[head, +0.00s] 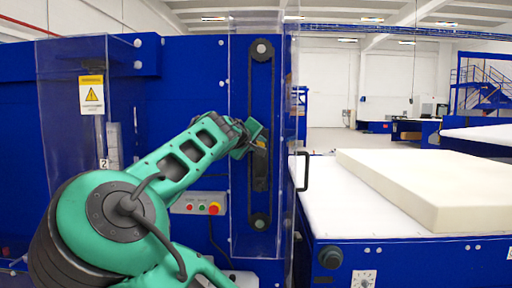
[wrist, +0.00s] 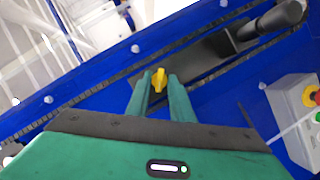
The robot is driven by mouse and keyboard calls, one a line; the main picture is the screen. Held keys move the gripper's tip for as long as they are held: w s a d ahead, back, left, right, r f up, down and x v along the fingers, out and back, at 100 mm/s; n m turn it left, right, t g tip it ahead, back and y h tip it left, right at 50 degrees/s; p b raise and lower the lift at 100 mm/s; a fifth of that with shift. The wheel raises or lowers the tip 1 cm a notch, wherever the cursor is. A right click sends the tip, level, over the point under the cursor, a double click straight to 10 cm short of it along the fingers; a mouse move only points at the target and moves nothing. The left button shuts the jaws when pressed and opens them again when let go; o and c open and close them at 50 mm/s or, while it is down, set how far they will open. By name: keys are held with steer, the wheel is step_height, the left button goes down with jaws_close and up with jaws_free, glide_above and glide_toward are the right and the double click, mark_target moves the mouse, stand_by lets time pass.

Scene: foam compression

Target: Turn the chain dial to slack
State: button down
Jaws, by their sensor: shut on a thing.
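A yellow dial (wrist: 159,78) shows in the wrist view, on a dark plate on the blue machine wall. My gripper (wrist: 160,88) is shut on it, with one green finger on each side. In the head view my gripper (head: 257,147) is at the chain drive, and the dial is hidden there. The chain (head: 276,105) runs upright between an upper sprocket (head: 261,50) and a lower sprocket (head: 260,221). I cannot read any slack marking beside the dial.
A clear guard panel with a black handle (head: 305,172) stands open just right of the chain. A button box with a red stop button (head: 214,208) is below my arm. A foam block (head: 420,185) lies on the white table at right.

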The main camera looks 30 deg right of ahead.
steer(key=shift+w+a+f+n+h, duration=0.1)
steer(key=shift+a+f+n+h, duration=0.15)
steer(key=shift+n, duration=0.35)
steer(key=shift+d, duration=0.1)
steer(key=c, duration=1.9)
jaws_free()
steer(key=shift+r, duration=0.1)
steer(key=v, duration=1)
steer(key=shift+a, duration=0.35)
